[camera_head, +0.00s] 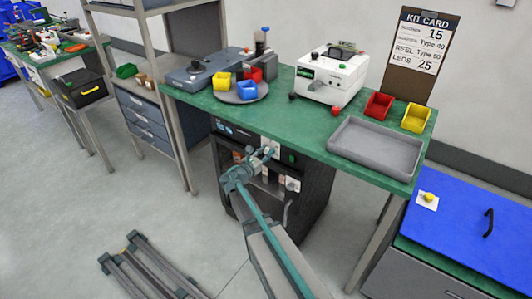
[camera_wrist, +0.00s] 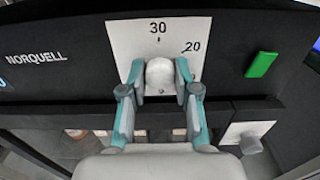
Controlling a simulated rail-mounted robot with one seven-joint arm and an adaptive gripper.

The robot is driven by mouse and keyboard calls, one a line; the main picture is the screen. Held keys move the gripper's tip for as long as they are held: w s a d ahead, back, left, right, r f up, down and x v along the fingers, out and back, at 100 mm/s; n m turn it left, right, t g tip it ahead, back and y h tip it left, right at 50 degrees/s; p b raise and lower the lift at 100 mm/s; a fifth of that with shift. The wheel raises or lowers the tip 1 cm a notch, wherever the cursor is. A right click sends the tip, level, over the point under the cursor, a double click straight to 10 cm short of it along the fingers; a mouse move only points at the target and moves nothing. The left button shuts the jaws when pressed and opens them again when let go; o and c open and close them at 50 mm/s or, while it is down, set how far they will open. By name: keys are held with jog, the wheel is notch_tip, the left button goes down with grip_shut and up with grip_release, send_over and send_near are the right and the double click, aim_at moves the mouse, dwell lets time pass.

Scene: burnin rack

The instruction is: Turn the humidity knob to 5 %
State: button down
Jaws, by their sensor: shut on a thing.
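A pale rounded knob (camera_wrist: 159,74) sits on a white dial plate (camera_wrist: 125,35) on the dark cabinet front. The plate reads 30 at the top and 20 at the upper right; its lower part, with any other numbers or name, is hidden. My gripper (camera_wrist: 160,78) is shut on the knob, one teal finger on each side. I cannot clearly see where the knob points. In the head view, my gripper (camera_head: 264,156) is at the upper front of the dark cabinet (camera_head: 311,179) under the green bench, and the knob is hidden there.
A green rocker-like piece (camera_wrist: 261,64) is right of the plate. Another white plate with a knob (camera_wrist: 247,133) is lower right. Above the cabinet, the green bench top (camera_head: 297,121) overhangs, carrying a grey tray (camera_head: 338,149), bins and a white instrument (camera_head: 331,75).

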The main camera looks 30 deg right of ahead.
jog(key=shift+f+m+b, duration=0.2)
jog(key=shift+m+b, duration=0.2)
jog(key=shift+b, duration=0.3)
jog(key=m+b, duration=0.8)
jog(key=b, duration=0.4)
jog(key=shift+f+m, duration=0.1)
jog(key=shift+m, duration=0.3)
jog(key=shift+r+m+b, duration=0.2)
jog(key=shift+m+b, duration=1)
jog(key=shift+b, duration=0.05)
jog(key=shift+r, duration=0.1)
jog(key=c, duration=0.9)
grip_release()
jog(key=shift+o, duration=0.2)
jog(key=shift+a, duration=0.1)
